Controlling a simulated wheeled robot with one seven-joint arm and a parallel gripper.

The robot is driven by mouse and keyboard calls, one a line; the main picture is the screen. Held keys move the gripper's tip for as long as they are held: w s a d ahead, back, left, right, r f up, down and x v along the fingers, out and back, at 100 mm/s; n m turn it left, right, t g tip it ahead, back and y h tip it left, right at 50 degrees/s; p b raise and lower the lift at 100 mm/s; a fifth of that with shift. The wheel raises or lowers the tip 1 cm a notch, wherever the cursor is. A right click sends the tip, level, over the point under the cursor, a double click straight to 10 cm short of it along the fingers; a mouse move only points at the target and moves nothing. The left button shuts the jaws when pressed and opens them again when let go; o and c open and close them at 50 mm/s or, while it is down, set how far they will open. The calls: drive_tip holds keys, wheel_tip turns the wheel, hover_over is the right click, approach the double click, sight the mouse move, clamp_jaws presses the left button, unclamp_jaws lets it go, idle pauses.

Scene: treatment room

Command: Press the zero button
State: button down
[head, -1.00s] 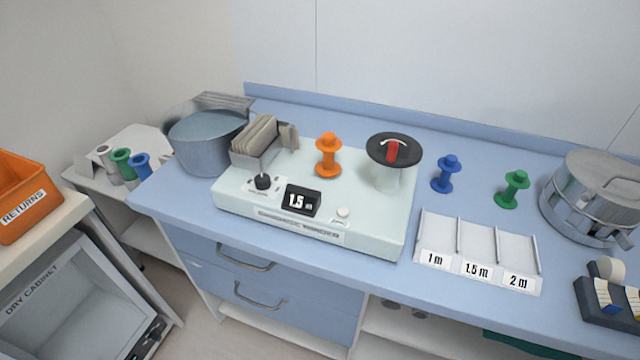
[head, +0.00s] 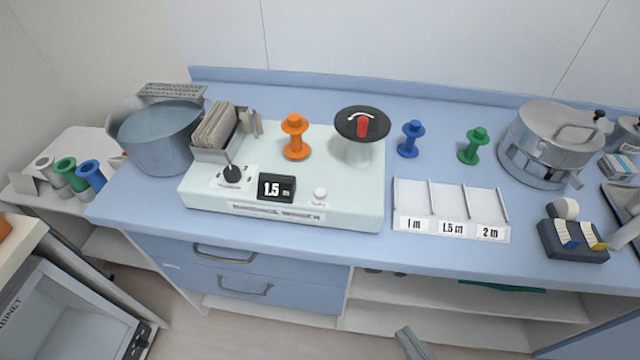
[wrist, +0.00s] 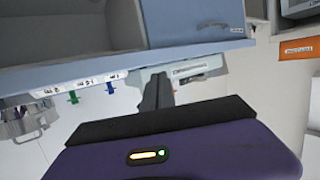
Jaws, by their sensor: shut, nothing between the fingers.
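The bandage winder (head: 345,200) is a pale box on the blue counter. A small round white button (head: 320,193) stands on its top, right of the dark display (head: 276,188) reading 1.5 m. The print beside this button is too small to read. A black knob (head: 232,174) is left of the display. In the wrist view, my gripper (wrist: 157,80) is shut and empty, its dark fingers pointing toward the counter front. The winder (wrist: 190,70) shows upside down beyond the fingertips, apart from them. The button cannot be made out there.
A tray (head: 450,208) marked 1 m, 1.5 m and 2 m lies to the right. Blue (head: 411,140) and green (head: 473,147) spools stand behind it. The counter's front strip is clear.

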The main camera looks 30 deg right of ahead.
drive_tip(key=w+r+p, duration=0.4)
drive_tip(key=w, duration=1)
wheel_tip(320, 180, up, 9)
drive_tip(key=n+g+y+p, duration=0.45)
drive_tip(key=n+p, duration=0.25)
drive_tip(key=n, duration=0.4)
hover_over(325, 194)
drive_tip(key=shift+s+a+r+y, duration=0.15)
drive_tip(key=shift+a+y, duration=0.1)
drive_tip(key=shift+a, duration=0.15)
drive_tip(key=r+n+g, duration=0.2)
drive_tip(key=r+n, duration=0.1)
drive_tip(key=d+r+n+g+y+p, duration=0.1)
drive_tip(key=n, duration=0.1)
drive_tip(key=shift+r, duration=0.35)
drive_tip(key=shift+f, duration=0.1)
wheel_tip(325, 194, down, 9)
drive_tip(key=b, duration=0.7)
